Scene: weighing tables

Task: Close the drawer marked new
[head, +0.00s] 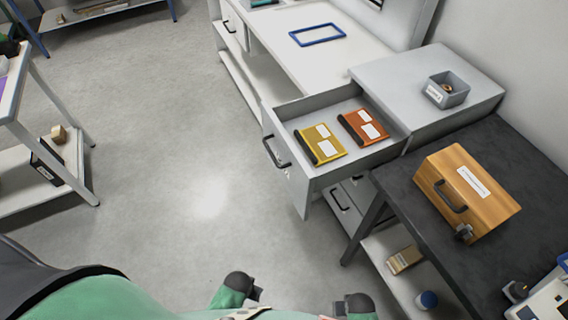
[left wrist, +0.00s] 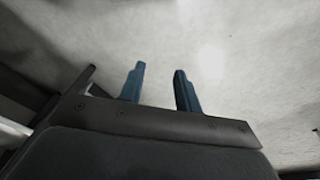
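A grey drawer (head: 273,137) is pulled well out of the grey cabinet (head: 385,70) in the head view. It has a dark bar handle (head: 276,152) on its front, and a small mark beside the handle is too small to read. A yellow item (head: 320,144) and an orange item (head: 363,127) with white labels lie inside it. A second handle (head: 341,198) shows on a lower drawer front, partly hidden. My left gripper (left wrist: 160,84) is open and empty over bare floor in the left wrist view. My right gripper is not in view.
A dark table (head: 410,205) with a wooden case (head: 467,190) stands right of the drawer. A grey bin (head: 446,90) sits on the cabinet top. A white bench (head: 275,30) with a blue frame (head: 317,35) lies behind. The floor (head: 190,150) left of the drawer is clear.

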